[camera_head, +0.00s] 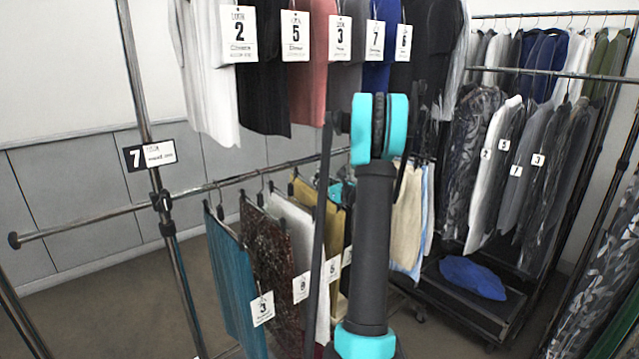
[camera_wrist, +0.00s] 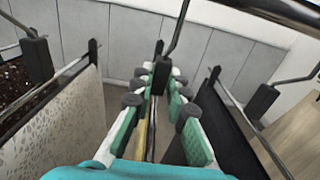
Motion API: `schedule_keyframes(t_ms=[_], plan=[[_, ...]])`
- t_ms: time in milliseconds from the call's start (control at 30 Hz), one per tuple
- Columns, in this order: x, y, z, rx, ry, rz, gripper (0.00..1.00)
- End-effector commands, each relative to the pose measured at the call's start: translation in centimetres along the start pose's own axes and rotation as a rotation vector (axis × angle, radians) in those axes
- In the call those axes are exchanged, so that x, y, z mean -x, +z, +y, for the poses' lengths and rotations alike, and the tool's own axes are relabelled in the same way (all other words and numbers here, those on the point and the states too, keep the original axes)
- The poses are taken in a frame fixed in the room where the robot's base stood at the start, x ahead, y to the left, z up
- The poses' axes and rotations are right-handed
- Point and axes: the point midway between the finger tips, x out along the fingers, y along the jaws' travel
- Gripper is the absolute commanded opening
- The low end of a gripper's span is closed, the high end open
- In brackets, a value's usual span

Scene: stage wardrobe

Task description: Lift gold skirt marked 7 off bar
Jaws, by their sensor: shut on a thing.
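The gold skirt (camera_head: 336,222) hangs from the lower bar (camera_head: 235,178) among other skirts, partly hidden behind my arm in the head view. I cannot read a 7 on it. A narrow gold strip of the skirt (camera_wrist: 141,140) shows between the green finger pads. The hook rises towards the bar (camera_wrist: 285,12); whether it still rests on it cannot be told. Most of the skirt is hidden below my gripper.
A pale patterned skirt (camera_wrist: 68,125) hangs close on the left and a black one (camera_wrist: 228,130) close on the right. Teal (camera_head: 235,275) and dark red (camera_head: 268,245) skirts hang further left. Tagged shirts (camera_head: 210,80) hang above. The bar's left end is bare.

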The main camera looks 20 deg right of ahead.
Motion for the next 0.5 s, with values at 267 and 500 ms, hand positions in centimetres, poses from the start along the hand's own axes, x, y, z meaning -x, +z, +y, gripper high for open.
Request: schedule_keyframes(t_ms=[267, 500], plan=[[0.0, 0.8, 0.0, -0.001, 0.0, -0.001, 0.0], [0.0, 1.7, 0.0, -0.001, 0.0, -0.001, 0.0]])
